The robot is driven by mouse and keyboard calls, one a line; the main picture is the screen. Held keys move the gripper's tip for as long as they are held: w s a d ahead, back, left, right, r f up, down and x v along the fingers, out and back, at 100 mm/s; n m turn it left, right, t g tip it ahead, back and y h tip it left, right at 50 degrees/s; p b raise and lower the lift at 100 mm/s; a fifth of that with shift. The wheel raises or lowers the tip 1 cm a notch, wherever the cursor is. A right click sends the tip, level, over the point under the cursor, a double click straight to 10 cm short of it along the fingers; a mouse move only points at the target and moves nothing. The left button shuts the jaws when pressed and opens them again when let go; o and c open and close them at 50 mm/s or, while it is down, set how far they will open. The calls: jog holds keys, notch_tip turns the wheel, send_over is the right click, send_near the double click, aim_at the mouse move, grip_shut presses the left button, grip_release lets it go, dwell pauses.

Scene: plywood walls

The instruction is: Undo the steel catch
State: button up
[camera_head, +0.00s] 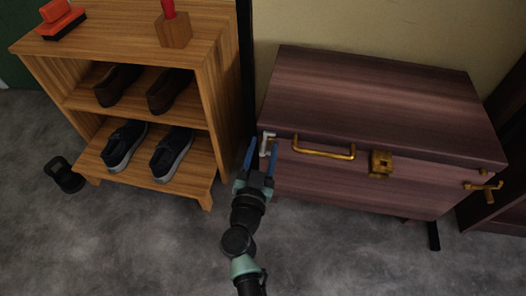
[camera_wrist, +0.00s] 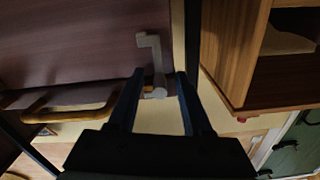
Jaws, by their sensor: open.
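The steel catch (camera_head: 267,143) is a small pale grey, bent piece at the left end of the chest's front, near the lid seam. My gripper (camera_head: 263,142) is open, with its blue fingers at the catch. In the wrist view the catch (camera_wrist: 155,55) stands between and just beyond the fingertips (camera_wrist: 160,73), its bent end pointing left. I cannot tell whether either finger touches it. The reddish-brown wooden chest (camera_head: 375,100) has its lid down.
A brass handle (camera_head: 323,153), a brass hasp (camera_head: 381,163) and a brass catch (camera_head: 484,187) lie rightward along the chest's front. A wooden shoe rack (camera_head: 203,120) with shoes stands close on the left. Grey floor (camera_head: 330,250) is clear in front.

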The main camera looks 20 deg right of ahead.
jog(key=shift+c, duration=0.3)
grip_shut()
dwell(1.2)
